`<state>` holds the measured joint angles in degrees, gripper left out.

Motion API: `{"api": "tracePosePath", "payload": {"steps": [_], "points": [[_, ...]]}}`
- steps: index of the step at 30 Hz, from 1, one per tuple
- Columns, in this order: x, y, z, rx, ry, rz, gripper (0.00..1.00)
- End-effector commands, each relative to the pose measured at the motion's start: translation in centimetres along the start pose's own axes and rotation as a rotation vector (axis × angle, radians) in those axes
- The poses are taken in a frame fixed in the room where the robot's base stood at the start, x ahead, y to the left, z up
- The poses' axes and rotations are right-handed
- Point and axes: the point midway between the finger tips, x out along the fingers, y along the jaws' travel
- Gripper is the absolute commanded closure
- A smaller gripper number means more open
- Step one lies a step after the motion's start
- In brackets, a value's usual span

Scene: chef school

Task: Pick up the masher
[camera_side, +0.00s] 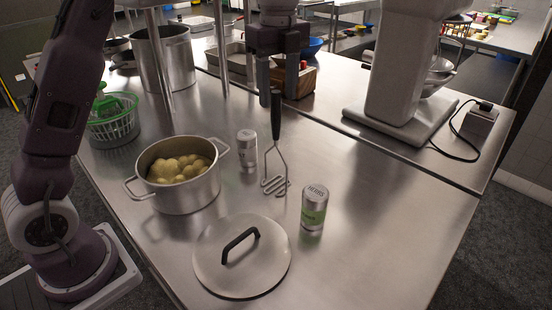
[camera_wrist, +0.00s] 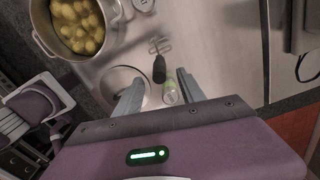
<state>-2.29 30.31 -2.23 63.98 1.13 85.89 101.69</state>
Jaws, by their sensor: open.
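The masher has a black handle (camera_side: 275,117) and a zigzag wire head (camera_side: 276,184). In the side view it looks upright on the steel table, handle up. In the wrist view its handle (camera_wrist: 159,69) points towards my gripper, with the wire head (camera_wrist: 160,45) beyond it. My gripper (camera_side: 278,94) is open and empty, pointing down above the masher. In the side view its fingertips appear on either side of the handle's top; I cannot tell whether they are level with it in depth. In the wrist view the handle lies between and beyond the two fingers (camera_wrist: 158,90).
A pot (camera_side: 186,198) of potatoes stands left of the masher. A shaker (camera_side: 247,151) and a green-labelled herb can (camera_side: 314,207) stand close to it. A lid (camera_side: 265,278) lies in front. A stand mixer (camera_side: 402,80) is at the back right. The table's right front is clear.

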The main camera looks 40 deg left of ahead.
Motion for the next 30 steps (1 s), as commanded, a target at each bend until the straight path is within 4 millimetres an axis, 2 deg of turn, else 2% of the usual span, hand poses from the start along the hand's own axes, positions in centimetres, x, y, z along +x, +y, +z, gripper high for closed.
{"api": "tracePosePath", "payload": {"steps": [8, 15, 18, 23, 26, 30], "points": [[3.2, 0.0, 0.1, -0.002, 0.0, 0.001, 0.53], [7.4, -0.1, 0.8, -0.002, 0.001, 0.0, 0.53], [8.1, -0.1, 0.8, -0.002, 0.0, -0.002, 0.53], [8.1, -0.1, 0.8, -0.002, 0.0, -0.003, 0.53], [8.1, -0.1, 0.8, -0.002, -0.001, -0.003, 0.69], [8.1, -0.1, 0.8, -0.002, -0.001, -0.003, 0.96]]}}
